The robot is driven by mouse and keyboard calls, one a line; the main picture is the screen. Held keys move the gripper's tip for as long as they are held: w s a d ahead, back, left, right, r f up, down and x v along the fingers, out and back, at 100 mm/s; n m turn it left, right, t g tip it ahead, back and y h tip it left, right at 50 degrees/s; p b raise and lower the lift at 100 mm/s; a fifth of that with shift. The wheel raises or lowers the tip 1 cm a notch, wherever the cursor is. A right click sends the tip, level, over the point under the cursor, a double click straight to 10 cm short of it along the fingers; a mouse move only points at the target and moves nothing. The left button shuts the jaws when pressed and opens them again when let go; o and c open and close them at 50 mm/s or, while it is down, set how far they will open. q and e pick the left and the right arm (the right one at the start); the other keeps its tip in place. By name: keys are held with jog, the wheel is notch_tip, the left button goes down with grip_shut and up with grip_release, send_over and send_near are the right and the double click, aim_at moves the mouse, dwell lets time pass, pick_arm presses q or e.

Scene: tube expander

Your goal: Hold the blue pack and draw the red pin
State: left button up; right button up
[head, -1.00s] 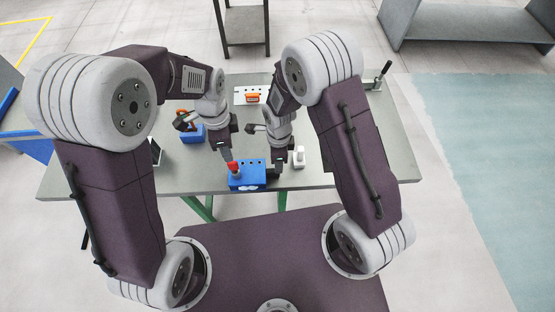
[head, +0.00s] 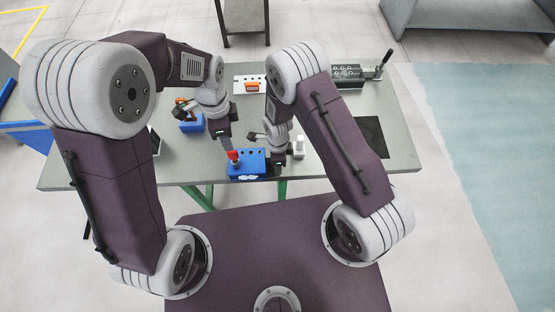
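The blue pack (head: 252,168) lies near the front edge of the table, with several dark holes in its top. The red pin (head: 233,156) stands upright at the pack's left end. My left gripper (head: 230,149) points down right at the red pin; its fingers overlap the pin in the picture, and I cannot tell whether they grip it. My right gripper (head: 279,168) is low at the pack's right end, with dark fingers beside or against it. Whether it is shut on the pack is too small to tell.
A white block (head: 299,147) stands just right of my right gripper. A blue box with orange (head: 192,123) is at the left, and an orange item (head: 252,86) lies on a white plate behind. A dark clamp device (head: 348,74) and a black mat (head: 371,136) are at the right.

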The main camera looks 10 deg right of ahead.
grip_shut()
dwell(1.2)
jog(key=c, duration=1)
grip_release()
grip_shut()
dwell(3.0)
